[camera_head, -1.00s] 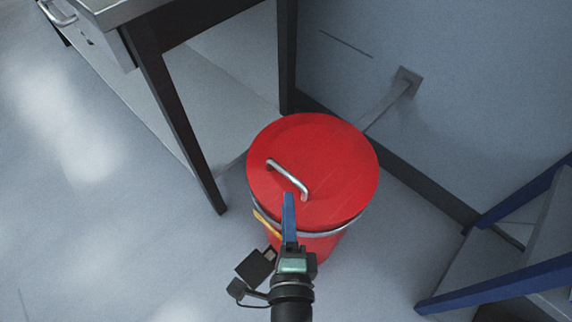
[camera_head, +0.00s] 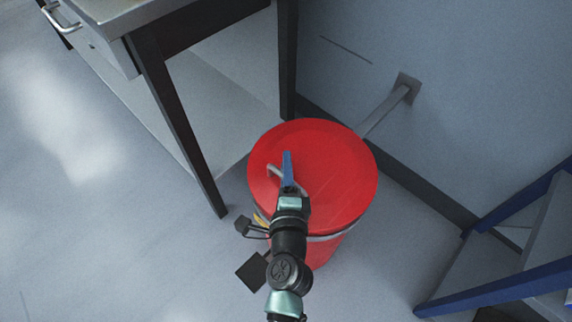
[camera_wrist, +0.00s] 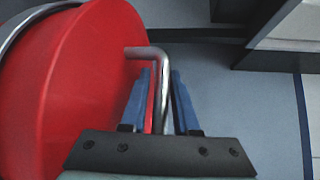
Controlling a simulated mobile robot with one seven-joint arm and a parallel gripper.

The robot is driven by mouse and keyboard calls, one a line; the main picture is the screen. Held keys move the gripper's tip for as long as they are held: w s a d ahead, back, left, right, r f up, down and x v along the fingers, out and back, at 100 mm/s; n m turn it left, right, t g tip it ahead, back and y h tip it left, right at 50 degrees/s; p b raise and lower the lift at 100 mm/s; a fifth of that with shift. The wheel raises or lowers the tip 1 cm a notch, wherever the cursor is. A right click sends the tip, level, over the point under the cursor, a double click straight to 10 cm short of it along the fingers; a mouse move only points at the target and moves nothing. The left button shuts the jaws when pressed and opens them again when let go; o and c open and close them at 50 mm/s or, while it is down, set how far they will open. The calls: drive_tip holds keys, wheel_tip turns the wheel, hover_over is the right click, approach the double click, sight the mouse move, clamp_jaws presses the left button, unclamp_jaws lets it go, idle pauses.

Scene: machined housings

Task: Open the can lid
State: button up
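The red can lid (camera_head: 335,165) lies flat on the red can (camera_head: 327,250), closed. A silver bar handle (camera_head: 272,169) is on top of the lid, partly hidden by my gripper (camera_head: 287,155). In the wrist view the lid (camera_wrist: 60,90) fills the left side, and the bent handle (camera_wrist: 140,52) runs between the two blue fingers of my gripper (camera_wrist: 160,72). The fingers are open, one on each side of the handle bar, with narrow gaps showing.
A dark-legged table (camera_head: 172,110) with a drawer stands at the upper left. A wall (camera_head: 470,90) with a grey bracket (camera_head: 405,88) is behind the can. A blue-framed rack (camera_head: 500,290) stands at the lower right. The floor at left (camera_head: 90,230) is clear.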

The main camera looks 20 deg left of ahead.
clamp_jaws()
idle(1.4)
